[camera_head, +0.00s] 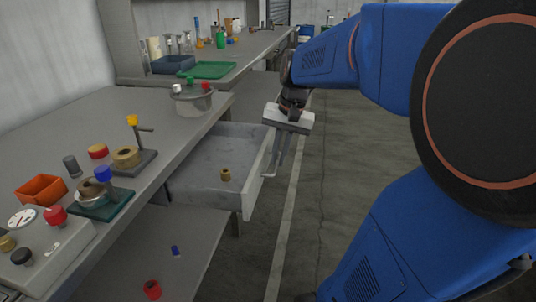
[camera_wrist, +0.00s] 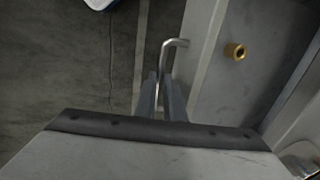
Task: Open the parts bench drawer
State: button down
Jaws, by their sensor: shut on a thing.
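The parts bench drawer (camera_head: 205,180) is pulled well out from under the grey bench, and its inside shows from above. A small brass fitting (camera_head: 226,174) stands in it; it also shows in the wrist view (camera_wrist: 235,51). My gripper (camera_head: 280,165) is at the drawer's outer front face, fingers pointing down. In the wrist view, the fingers (camera_wrist: 163,100) are closed around the bent metal drawer handle (camera_wrist: 176,42). One end of the handle shows beyond the fingertips; the rest is hidden by them.
Floor (camera_head: 320,200) right of the drawer is clear.

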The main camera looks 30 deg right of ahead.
jog(key=shift+s+d, duration=0.2)
jog(key=shift+d, duration=0.05)
jog(key=c, duration=1.8)
grip_release()
jog(key=shift+c, duration=0.2)
notch_tip(320, 180, up, 17)
jog(key=s+d, duration=0.2)
jog(key=shift+s+d, duration=0.15)
jog(key=s+a+f+n+t, duration=0.1)
jog(key=s+a+f+n, duration=0.3)
jog(key=a+f, duration=0.3)
jog(key=s+a+f+n+t+h, duration=0.1)
jog(key=s+a+f+n, duration=0.3)
jog(key=f, duration=1)
jog(key=s+a+t, duration=0.1)
jog(key=s+a, duration=0.1)
jog(key=s, duration=0.1)
jog(key=shift+s+a+f+n+h, duration=0.3)
jog(key=shift+a+n, duration=0.05)
jog(key=shift+n, duration=0.05)
